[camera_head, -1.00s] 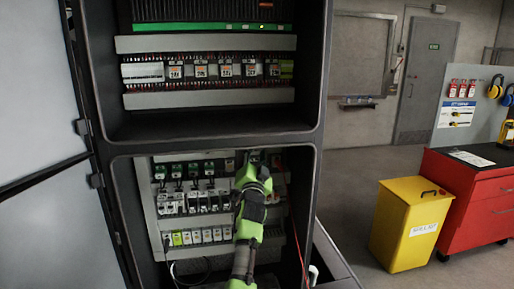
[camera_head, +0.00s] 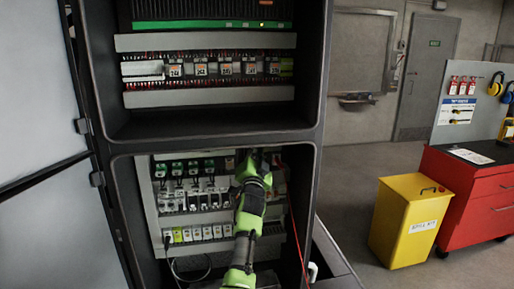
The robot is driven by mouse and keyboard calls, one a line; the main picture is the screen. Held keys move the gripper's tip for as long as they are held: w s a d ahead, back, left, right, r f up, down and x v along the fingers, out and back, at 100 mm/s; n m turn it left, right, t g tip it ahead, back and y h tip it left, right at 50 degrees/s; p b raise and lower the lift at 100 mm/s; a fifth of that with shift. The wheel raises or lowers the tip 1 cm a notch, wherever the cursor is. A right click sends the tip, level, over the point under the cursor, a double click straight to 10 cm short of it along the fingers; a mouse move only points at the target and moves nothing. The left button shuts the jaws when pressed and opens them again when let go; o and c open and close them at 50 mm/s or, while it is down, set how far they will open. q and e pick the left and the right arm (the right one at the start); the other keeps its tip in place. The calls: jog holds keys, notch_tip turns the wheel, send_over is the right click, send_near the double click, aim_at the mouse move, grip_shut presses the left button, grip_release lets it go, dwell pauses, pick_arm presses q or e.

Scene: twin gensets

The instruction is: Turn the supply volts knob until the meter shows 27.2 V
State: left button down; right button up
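No knob marked supply volts and no meter can be made out in the head view. An open control cabinet (camera_head: 319,110) fills the left and middle. Its lower bay holds rows of breakers and relays (camera_head: 196,198). One green and black arm of mine reaches up from below into the right side of this bay. Its far end lies near the upper right of the bay, in front of the components. Its gripper fingers cannot be made out, and what they touch is hidden. I cannot tell which arm it is. No second arm shows.
The cabinet door (camera_head: 35,110) stands open at the left. A row of relays (camera_head: 220,68) sits in the upper bay. A yellow bin (camera_head: 410,220) and a red tool cabinet (camera_head: 475,200) stand at the right. The floor (camera_head: 350,195) between cabinet and bin is clear.

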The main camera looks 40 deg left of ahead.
pick_arm(q)
jog(key=shift+s+a+r+m+g+h+p, duration=0.15)
jog(key=shift+m+g+h+p, duration=0.4)
jog(key=shift+m+p, duration=1.65)
jog(key=shift+w+d+r+m+g+h+p, duration=0.1)
jog(key=shift+m+h+p, duration=0.8)
jog(key=shift+m+p, duration=1.3)
jog(key=shift+s+a+r+m+g+h+p, duration=0.15)
jog(key=shift+m+g+h+p, duration=0.4)
jog(key=shift+m+p, duration=1.6)
jog(key=shift+d, duration=0.15)
jog(key=c, duration=2)
grip_release()
jog(key=shift+w, duration=0.1)
jog(key=shift+o, duration=0.2)
